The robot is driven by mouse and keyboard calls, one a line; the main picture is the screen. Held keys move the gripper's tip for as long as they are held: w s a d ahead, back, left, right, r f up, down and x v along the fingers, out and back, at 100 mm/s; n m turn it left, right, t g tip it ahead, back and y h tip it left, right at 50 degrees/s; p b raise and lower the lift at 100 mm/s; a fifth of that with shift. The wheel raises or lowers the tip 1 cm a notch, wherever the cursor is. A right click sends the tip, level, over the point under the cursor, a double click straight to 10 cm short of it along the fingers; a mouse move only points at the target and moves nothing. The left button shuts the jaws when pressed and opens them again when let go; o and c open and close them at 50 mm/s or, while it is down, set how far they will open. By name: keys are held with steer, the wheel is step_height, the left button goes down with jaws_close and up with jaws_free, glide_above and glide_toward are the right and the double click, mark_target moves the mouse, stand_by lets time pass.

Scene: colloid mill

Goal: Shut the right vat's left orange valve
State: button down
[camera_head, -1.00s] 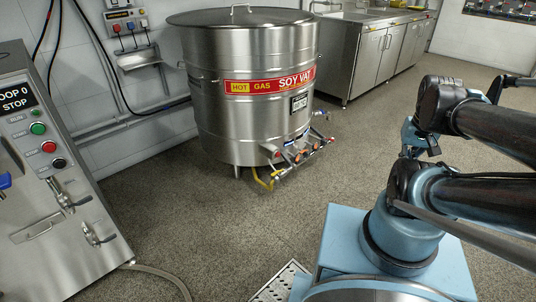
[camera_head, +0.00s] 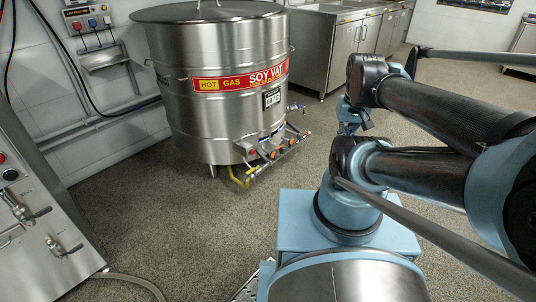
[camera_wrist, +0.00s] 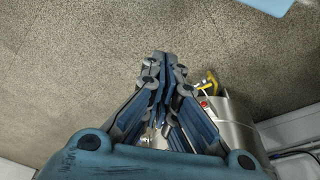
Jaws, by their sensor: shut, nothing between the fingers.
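One steel vat (camera_head: 190,125) labelled "HOT GAS SOY VAT" stands left of centre in the head view. A pipe assembly at its lower right front carries several small orange-red knobs (camera_head: 272,152); which one is the left orange valve is too small to tell. In the wrist view, part of the vat (camera_wrist: 236,125) shows at lower right, with a red knob (camera_wrist: 204,103) and a yellow pipe (camera_wrist: 209,82) beside it. My gripper (camera_wrist: 164,62) is shut and empty, seen over the floor, apart from the vat. I cannot make it out clearly in the head view.
A steel machine (camera_head: 35,225) with handles stands at the left, with a hose (camera_head: 135,283) on the floor near it. A steel counter (camera_head: 335,50) is behind the vat. Wall sockets (camera_head: 88,18) are at upper left. Floor (camera_head: 190,240) in front of the vat is clear.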

steer(key=w+a+r+n+y, duration=0.1)
steer(key=w+a+r+n, duration=0.15)
steer(key=w, duration=0.65)
steer(key=w+a+r+n, duration=0.2)
steer(key=w+a+r, duration=0.15)
steer(key=w, duration=0.55)
steer(key=w+a+f+n+y, duration=0.1)
steer(key=w+a+f+n, duration=0.15)
steer(key=w, duration=0.65)
steer(key=w+a+f+n, duration=0.1)
steer(key=w+a+f, duration=0.25)
steer(key=w, duration=0.55)
steer(key=w+a+f+n+g+y, duration=0.1)
steer(key=w+a+f+n, duration=0.1)
steer(key=w+a+f, duration=0.45)
steer(key=w+a+f+n, duration=0.2)
steer(key=w+a+f, duration=0.1)
steer(key=w+f, duration=0.6)
steer(key=w+a+f+n, duration=0.1)
steer(key=a+f, duration=0.2)
steer(key=f, duration=0.9)
steer(key=w+a+f+n, duration=0.1)
steer(key=a+f, duration=0.3)
steer(key=f, duration=0.8)
steer(key=shift+f+n+y, duration=0.15)
steer(key=shift+n+y, duration=0.25)
steer(key=shift+n, duration=0.3)
steer(key=shift+w+a, duration=0.1)
